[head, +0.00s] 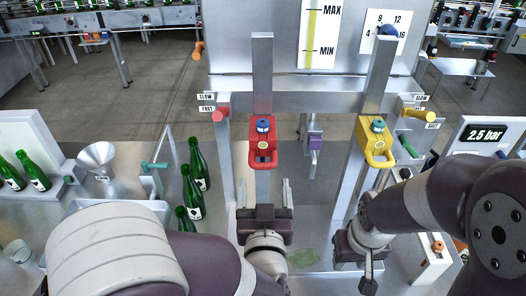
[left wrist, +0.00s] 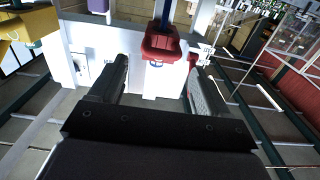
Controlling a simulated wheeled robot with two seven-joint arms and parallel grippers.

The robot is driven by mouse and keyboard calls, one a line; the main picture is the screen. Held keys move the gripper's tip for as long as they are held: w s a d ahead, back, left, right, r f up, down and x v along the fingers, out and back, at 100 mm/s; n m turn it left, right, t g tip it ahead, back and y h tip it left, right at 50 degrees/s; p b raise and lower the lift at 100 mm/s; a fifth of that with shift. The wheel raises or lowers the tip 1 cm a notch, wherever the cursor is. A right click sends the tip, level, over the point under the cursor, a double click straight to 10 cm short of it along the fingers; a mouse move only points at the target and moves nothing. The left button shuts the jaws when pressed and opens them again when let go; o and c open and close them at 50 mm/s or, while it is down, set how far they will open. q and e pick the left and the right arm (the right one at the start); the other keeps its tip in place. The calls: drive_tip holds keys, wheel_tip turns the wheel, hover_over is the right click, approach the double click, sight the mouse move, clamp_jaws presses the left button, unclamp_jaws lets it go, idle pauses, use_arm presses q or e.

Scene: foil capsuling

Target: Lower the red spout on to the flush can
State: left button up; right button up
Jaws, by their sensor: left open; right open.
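The red spout (head: 263,145), with a loop handle and a blue knob on top, sits on the left upright post in the head view. It also shows in the left wrist view (left wrist: 160,42), ahead of the fingers. My left gripper (head: 264,192) is open and empty, pointing up towards the spout from just below it, with a visible gap between them. My right gripper (head: 362,245) is open near the foot of the right post, partly hidden by its own wrist. I cannot make out the flush can for certain; my left gripper and arm cover the area below the spout.
A yellow spout (head: 378,142) sits on the right post. Green bottles (head: 192,185) stand left of my left gripper, near a metal funnel (head: 97,158). A small purple part (head: 314,142) sits between the posts. A pressure display (head: 487,134) stands at right.

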sight(264, 168)
use_arm(q)
drive_tip(key=w+p, duration=0.2)
drive_tip(key=w, duration=0.6)
drive_tip(key=shift+r+p, duration=0.1)
drive_tip(key=shift+p, duration=0.25)
drive_tip(key=shift+w, duration=0.45)
drive_tip(key=shift+a, duration=0.1)
drive_tip(key=c, duration=1.2)
wheel_tip(264, 168, down, 22)
drive_tip(key=b, duration=1.9)
drive_tip(key=shift+r, duration=0.25)
drive_tip(key=shift+s, duration=0.1)
